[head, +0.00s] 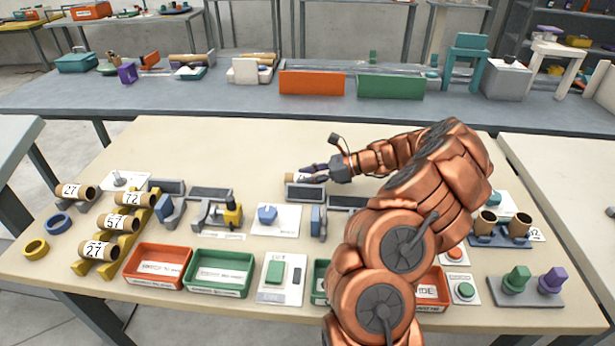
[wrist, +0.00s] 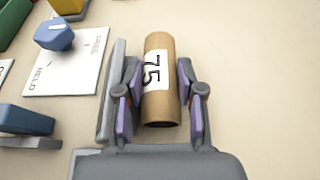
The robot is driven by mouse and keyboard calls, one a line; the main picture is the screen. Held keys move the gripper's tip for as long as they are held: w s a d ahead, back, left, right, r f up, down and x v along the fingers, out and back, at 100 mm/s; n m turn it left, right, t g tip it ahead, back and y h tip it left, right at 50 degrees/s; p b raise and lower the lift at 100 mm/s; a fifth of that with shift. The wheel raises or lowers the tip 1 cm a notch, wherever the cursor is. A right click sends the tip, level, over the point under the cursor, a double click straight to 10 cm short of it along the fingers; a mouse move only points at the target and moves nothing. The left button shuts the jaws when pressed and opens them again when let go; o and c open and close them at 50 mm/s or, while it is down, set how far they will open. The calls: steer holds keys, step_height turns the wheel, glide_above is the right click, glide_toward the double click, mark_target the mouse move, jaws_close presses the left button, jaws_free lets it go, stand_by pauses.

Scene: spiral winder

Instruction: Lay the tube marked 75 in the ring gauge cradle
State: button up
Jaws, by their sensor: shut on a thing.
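The tube marked 75 (wrist: 160,85) is a brown cardboard cylinder with a white label. My gripper (wrist: 160,112) is shut on it, with purple pads on both sides, and the tube's near end is open toward me. In the head view my gripper (head: 314,173) holds the tube (head: 293,177) over the middle of the table, behind a grey block. Whether the tube touches the table cannot be told. A small grey stand (head: 68,206) at the far left bears a tube marked 27 (head: 75,191), near loose rings; I cannot tell surely which stand is the ring gauge cradle.
A yellow rack (head: 128,240) holds tubes marked 72, 57 and 27. A blue ring (head: 58,224) and a yellow ring (head: 36,249) lie at left. Orange (head: 157,266) and green (head: 219,273) trays line the front. A blue knob (head: 267,214) sits on a white card.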

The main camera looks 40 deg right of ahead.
steer(key=shift+f, duration=0.2)
steer(key=o, duration=0.9)
steer(key=shift+c, duration=0.2)
steer(key=b+v, duration=0.1)
steer(key=v, duration=1)
steer(key=shift+s+d+r, duration=0.1)
steer(key=shift+d+r, duration=0.1)
steer(key=shift+d, duration=0.1)
steer(key=shift+s+d+r, duration=0.1)
steer(key=shift+s+d, duration=0.05)
steer(key=shift+s, duration=0.05)
